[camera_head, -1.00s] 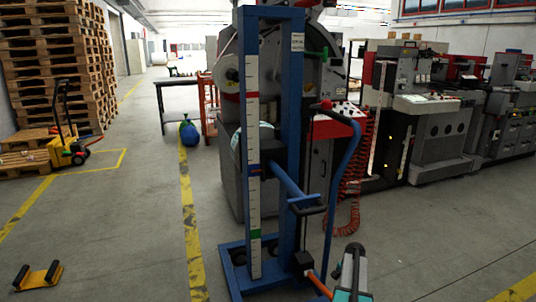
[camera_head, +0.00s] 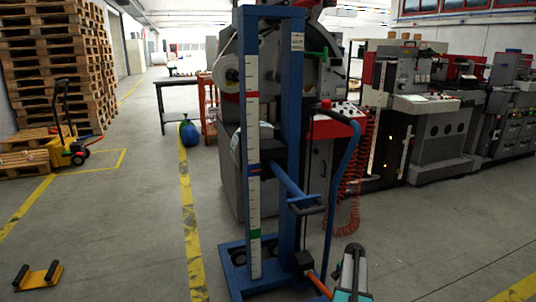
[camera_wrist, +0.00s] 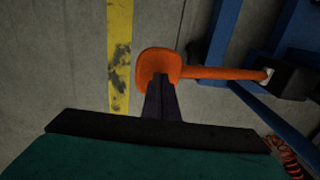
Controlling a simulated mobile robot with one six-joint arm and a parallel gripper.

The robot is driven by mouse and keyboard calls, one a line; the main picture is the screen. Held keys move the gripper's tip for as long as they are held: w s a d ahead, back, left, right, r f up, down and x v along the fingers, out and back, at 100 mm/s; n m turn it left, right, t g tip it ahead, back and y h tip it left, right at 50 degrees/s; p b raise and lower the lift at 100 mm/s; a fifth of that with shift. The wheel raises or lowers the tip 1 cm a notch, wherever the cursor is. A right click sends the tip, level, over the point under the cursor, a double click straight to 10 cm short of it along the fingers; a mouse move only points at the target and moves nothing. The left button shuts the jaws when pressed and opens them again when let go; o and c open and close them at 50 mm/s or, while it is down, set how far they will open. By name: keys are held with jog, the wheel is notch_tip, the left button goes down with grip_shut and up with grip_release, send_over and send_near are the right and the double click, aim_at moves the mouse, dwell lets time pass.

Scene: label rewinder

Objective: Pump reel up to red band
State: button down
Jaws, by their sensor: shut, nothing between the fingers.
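A blue lift frame (camera_head: 294,120) stands upright in the middle of the head view. Its white scale (camera_head: 252,130) carries a red band (camera_head: 252,94) near the top and a green band (camera_head: 255,233) low down. A blue boom (camera_head: 287,180) is at about the marker's height. I cannot clearly make out the reel. An orange pump lever (camera_head: 319,285) sticks out from a black block (camera_head: 302,262) at the base. In the wrist view, my shut gripper (camera_wrist: 160,80) points at the lever's orange end pad (camera_wrist: 158,64), apparently touching it.
A blue push handle (camera_head: 345,180) with a coiled red cable (camera_head: 357,170) stands right of the frame. Printing machines (camera_head: 440,130) line the right.

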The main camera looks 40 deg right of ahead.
notch_tip(320, 180, down, 17)
jog(key=b, duration=0.5)
dwell(0.9)
jog(key=shift+a+r, duration=0.1)
jog(key=r+p, duration=0.3)
jog(key=r, duration=0.2)
jog(key=r+p, duration=0.3)
jog(key=r, duration=0.3)
jog(key=r+p, duration=0.3)
jog(key=r, duration=0.2)
jog(key=shift+s+r, duration=0.15)
jog(key=shift+s, duration=0.1)
